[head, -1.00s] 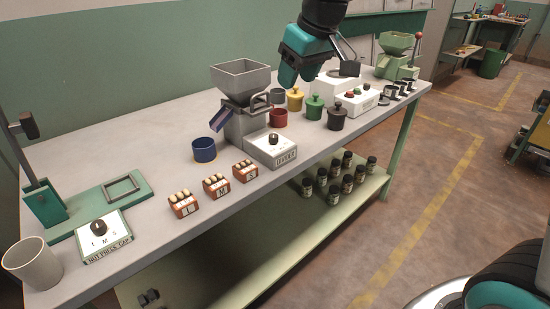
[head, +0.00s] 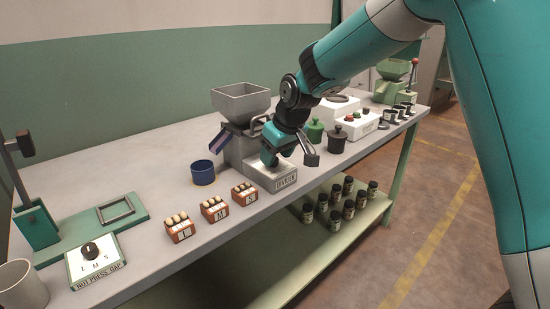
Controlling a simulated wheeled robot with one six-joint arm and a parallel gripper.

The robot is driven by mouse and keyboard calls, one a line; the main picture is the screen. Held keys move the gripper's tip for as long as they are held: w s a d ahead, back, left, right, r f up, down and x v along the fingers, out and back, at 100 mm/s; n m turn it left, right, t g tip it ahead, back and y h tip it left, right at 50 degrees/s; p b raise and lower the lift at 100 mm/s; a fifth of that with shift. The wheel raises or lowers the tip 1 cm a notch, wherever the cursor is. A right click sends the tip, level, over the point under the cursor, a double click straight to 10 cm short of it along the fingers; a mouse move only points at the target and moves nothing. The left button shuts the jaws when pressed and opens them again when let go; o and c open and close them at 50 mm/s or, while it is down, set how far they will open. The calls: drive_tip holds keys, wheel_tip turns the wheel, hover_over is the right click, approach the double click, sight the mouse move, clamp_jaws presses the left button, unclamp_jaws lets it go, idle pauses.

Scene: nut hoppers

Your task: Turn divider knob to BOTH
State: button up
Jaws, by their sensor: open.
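The divider box (head: 286,183) is a pale box labelled DIVIDER at the foot of the grey hopper (head: 241,100). Its dark knob is hidden behind my gripper in the head view, so its setting cannot be read. My gripper (head: 289,157) is open, low above the right part of the divider box, with one finger over the box's top and the other off to its right. I cannot tell whether a finger touches the knob.
A blue cup (head: 203,173) stands left of the hopper. Several small orange nut boxes (head: 215,210) line the table's front edge. Green (head: 315,131) and black (head: 336,140) lidded pots stand right of my gripper.

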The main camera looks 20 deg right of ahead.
drive_tip(key=shift+w+a+f, duration=0.1)
drive_tip(key=shift+w+f, duration=0.1)
drive_tip(key=shift+f, duration=0.35)
drive_tip(key=c, duration=0.9)
drive_tip(key=shift+c, duration=0.2)
drive_tip(key=shift+r, duration=0.1)
drive_tip(key=n+g+y+p, duration=0.1)
drive_tip(key=n+p, duration=0.1)
drive_tip(key=n, duration=0.1)
drive_tip(key=shift+w+n, duration=0.1)
drive_tip(key=shift+n, duration=0.3)
drive_tip(key=shift+w+d+n+g+y+p, duration=0.1)
drive_tip(key=shift+n+g+y+p, duration=0.35)
drive_tip(key=shift+n, duration=0.8)
drive_tip(key=shift+d+n+g+y+p, duration=0.1)
drive_tip(key=shift+n+g+y+p, duration=0.3)
drive_tip(key=shift+n, duration=0.85)
